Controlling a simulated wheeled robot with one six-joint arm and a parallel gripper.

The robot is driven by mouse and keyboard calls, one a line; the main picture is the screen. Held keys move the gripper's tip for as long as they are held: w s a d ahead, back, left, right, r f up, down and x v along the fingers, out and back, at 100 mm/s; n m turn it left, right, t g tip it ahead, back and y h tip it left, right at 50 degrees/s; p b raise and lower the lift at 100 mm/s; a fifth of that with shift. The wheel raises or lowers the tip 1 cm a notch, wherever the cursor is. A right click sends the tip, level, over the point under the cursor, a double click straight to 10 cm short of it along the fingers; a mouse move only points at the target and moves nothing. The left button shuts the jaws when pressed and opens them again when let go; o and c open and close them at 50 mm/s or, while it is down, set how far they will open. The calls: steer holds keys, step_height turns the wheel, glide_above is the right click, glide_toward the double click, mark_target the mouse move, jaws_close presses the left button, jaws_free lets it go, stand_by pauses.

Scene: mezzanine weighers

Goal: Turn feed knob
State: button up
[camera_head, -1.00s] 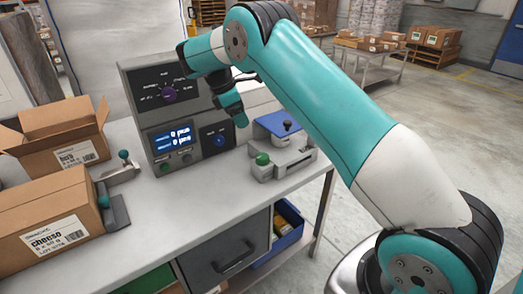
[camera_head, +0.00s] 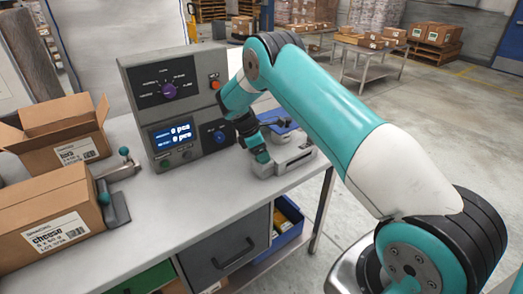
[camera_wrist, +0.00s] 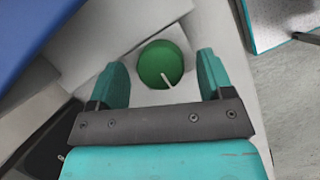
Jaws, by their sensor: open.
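A round green knob (camera_wrist: 152,60) with a white pointer line sits on a pale grey surface in the wrist view. My gripper (camera_wrist: 162,72) is open, with one teal finger on each side of the knob. Gaps show between the fingers and the knob, so it is not gripped. In the head view my gripper (camera_head: 262,158) is over the small grey device (camera_head: 292,156) on the bench and hides its green knob. The grey control box (camera_head: 203,108) carries a purple selector knob (camera_head: 169,91) and a blue knob (camera_head: 219,137). I cannot read which knob is labelled feed.
Cardboard boxes (camera_head: 58,213) stand on the left of the bench (camera_head: 185,212), beside small brackets with teal balls. A blue part of the device stands close behind my gripper. A blue bin (camera_head: 284,240) is under the bench. The bench front is clear.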

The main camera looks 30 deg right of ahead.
steer(key=shift+d+f, duration=0.1)
steer(key=shift+f, duration=0.15)
steer(key=c, duration=0.9)
